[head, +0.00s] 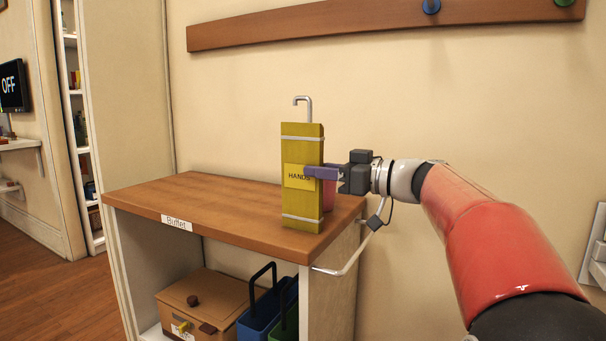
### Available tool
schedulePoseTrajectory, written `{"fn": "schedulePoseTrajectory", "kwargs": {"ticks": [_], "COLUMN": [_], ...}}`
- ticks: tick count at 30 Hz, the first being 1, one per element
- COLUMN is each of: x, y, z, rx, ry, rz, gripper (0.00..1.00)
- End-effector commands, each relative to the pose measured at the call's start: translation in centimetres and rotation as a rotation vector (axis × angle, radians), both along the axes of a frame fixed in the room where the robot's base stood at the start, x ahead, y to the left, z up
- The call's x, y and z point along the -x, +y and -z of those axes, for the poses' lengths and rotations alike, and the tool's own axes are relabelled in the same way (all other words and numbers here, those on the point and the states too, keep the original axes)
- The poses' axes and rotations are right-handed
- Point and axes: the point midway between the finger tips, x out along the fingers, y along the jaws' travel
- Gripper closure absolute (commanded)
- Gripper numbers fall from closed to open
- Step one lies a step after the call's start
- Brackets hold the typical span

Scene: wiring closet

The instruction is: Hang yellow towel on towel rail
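The yellow towel (302,208) is a tall, upright yellow block with pale bands, a "HANDS" label and a grey hook on top. Its bottom edge appears at the wooden top of the cabinet, near the right end; I cannot tell whether it touches. My gripper (322,173) reaches in from the right, with one purple finger across the towel's front at the label. The other finger is hidden, so I cannot tell whether it grips the towel. A pale bar (346,267), apparently the towel rail, sticks out at the cabinet's right side.
The cabinet (180,202), labelled "Buffet", has a clear top on the left. A reddish object (329,195) stands partly hidden behind the towel. A cardboard box (208,297) and a blue bin (262,316) sit below. A wooden peg board (320,25) is on the wall.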

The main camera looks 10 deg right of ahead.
Motion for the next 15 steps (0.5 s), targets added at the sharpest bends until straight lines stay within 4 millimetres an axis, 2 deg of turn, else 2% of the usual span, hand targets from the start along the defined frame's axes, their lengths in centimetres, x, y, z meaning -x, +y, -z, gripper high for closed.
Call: {"fn": "schedulePoseTrajectory", "kwargs": {"ticks": [1, 6, 15], "x": [0.01, 0.01, 0.01], "y": [-0.01, -0.01, -0.01], "z": [0.01, 0.01, -0.74], "rx": [0.0, 0.0, 0.001], "ry": [0.0, 0.0, -0.001], "rz": [0.0, 0.0, 0.0], "gripper": [0.8, 1.0, 1.0]}}
